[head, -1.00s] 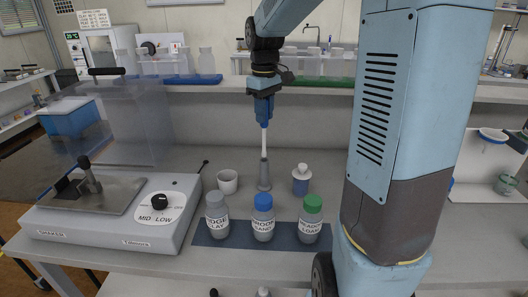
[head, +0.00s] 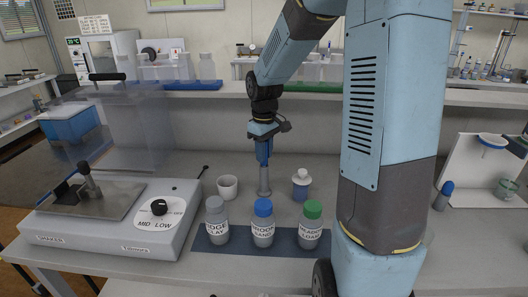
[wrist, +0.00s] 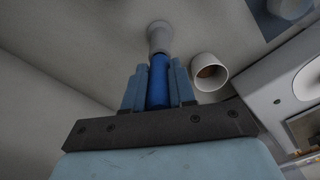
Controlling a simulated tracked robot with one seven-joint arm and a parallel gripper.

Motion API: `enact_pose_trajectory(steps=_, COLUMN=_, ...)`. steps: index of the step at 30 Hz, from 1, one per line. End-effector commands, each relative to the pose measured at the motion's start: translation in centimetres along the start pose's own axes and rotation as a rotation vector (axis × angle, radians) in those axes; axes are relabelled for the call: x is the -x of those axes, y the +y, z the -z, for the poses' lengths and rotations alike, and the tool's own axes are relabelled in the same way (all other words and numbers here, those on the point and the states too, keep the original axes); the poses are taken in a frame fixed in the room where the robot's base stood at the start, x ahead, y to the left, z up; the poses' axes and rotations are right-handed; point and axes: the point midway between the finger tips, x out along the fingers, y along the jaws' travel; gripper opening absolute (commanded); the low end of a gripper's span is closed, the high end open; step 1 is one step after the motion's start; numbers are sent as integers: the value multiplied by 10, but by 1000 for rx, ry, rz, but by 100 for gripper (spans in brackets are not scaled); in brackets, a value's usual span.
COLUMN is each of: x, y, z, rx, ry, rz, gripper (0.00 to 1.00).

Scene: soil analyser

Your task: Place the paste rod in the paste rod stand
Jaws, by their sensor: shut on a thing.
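My gripper (head: 263,158) points straight down over the bench and is shut on the paste rod. The rod's blue handle (wrist: 158,82) shows between the two fingers in the wrist view. The grey paste rod stand (head: 264,182) stands upright directly below the fingertips, and its round grey body (wrist: 159,38) lies just past the handle in the wrist view. The rod's pale shaft is no longer visible and appears to be inside the stand. Whether the handle rests on the rim cannot be told.
A white cup (head: 228,187) stands just left of the stand, and a blue-and-white bottle (head: 301,185) just right. Several labelled bottles stand on a dark mat (head: 208,240) in front. A shaker machine (head: 110,215) fills the left. A shelf (head: 225,93) runs behind.

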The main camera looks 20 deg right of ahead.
Motion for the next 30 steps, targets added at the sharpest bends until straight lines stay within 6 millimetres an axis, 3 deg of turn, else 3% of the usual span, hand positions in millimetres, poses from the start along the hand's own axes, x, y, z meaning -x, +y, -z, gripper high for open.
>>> enact_pose_trajectory(steps=8, x=-2, y=0, z=0, rx=0, ry=-1, rz=0, gripper=0)
enact_pose_trajectory(steps=9, x=-2, y=0, z=0, rx=-1, ry=0, rz=0, gripper=28)
enact_pose_trajectory(steps=16, x=-2, y=0, z=0, rx=-1, ry=0, rz=0, gripper=50)
enact_pose_trajectory(steps=28, x=-3, y=1, z=-1, rx=-2, ry=0, rz=0, gripper=50)
enact_pose_trajectory(steps=30, x=8, y=1, z=0, rx=-2, ry=3, rz=-4, gripper=50)
